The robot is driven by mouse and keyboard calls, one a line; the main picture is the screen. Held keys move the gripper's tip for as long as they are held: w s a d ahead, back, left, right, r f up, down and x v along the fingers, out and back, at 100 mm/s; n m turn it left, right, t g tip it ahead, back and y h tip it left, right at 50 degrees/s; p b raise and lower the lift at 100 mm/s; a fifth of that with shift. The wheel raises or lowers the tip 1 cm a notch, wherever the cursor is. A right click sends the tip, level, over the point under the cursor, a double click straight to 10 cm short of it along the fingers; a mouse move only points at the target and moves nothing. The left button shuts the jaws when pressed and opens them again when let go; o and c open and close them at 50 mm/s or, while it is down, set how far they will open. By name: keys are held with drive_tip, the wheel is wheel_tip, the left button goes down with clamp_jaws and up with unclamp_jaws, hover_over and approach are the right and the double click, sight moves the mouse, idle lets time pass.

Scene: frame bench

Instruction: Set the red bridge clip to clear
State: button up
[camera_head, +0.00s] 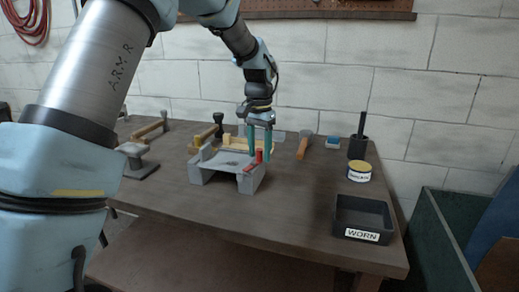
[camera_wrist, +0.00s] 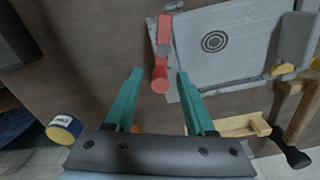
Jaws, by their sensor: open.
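The red bridge clip (camera_head: 257,158) sits at the right end of a grey frame (camera_head: 222,165) on the bench. In the wrist view the clip (camera_wrist: 162,55) is a red bar with a grey pivot near its middle, lying along the edge of the grey plate (camera_wrist: 215,45). My gripper (camera_head: 260,159) is at the clip in the head view. In the wrist view its two teal fingers (camera_wrist: 158,72) are open and empty, with the clip's rounded end between and just beyond the tips. I cannot tell whether a finger touches it.
A black tray labelled WORN (camera_head: 362,218) stands at the front right. A yellow-lidded tin (camera_head: 359,171) and a black holder (camera_head: 358,147) are behind it. A wooden-handled tool (camera_head: 302,147) lies at the back. The bench between frame and tray is clear.

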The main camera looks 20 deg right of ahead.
drive_tip(key=shift+c, duration=0.2)
clamp_jaws()
idle(0.3)
